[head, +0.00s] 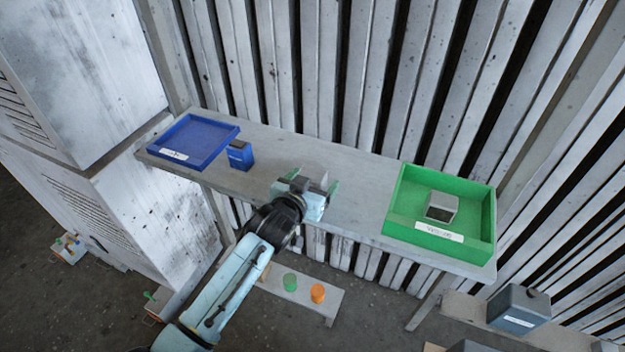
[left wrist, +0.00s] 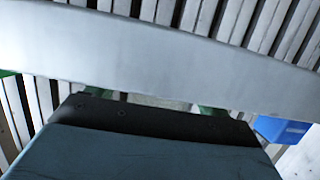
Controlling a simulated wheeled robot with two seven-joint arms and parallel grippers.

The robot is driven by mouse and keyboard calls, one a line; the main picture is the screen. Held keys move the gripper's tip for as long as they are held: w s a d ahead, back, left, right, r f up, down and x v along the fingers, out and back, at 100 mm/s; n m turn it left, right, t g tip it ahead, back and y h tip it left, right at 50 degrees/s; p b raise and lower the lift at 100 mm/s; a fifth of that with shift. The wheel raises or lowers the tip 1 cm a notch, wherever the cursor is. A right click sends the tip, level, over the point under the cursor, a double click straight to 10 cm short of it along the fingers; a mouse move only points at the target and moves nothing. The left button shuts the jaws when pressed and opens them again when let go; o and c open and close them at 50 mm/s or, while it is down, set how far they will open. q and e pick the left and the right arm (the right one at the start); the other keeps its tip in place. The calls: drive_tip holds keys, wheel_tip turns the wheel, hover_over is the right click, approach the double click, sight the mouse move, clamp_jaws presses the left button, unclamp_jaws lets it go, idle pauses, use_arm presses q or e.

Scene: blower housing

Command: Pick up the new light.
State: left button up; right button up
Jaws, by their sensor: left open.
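My left gripper (head: 310,186) is over the middle of the grey shelf, open, with green pads at its fingertips. In the left wrist view the gripper (left wrist: 156,102) shows only small green parts past its dark body. A small pale piece (head: 324,177) shows at the fingers; I cannot tell if it is the new light or whether the fingers touch it. A grey box-shaped thing with a dark face (head: 441,207) lies in the green tray (head: 487,218) at the right of the shelf. No thing is clearly readable as the new light. My right gripper is not in view.
The shelf (head: 365,195) has a blue tray (head: 205,137) at its left end and a small blue box (head: 240,156) beside it. Below, a low bench holds a green (head: 290,282) and an orange cylinder (head: 318,293). A slatted wall stands behind.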

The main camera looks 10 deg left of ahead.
use_arm(q)
drive_tip(key=c, duration=1.1)
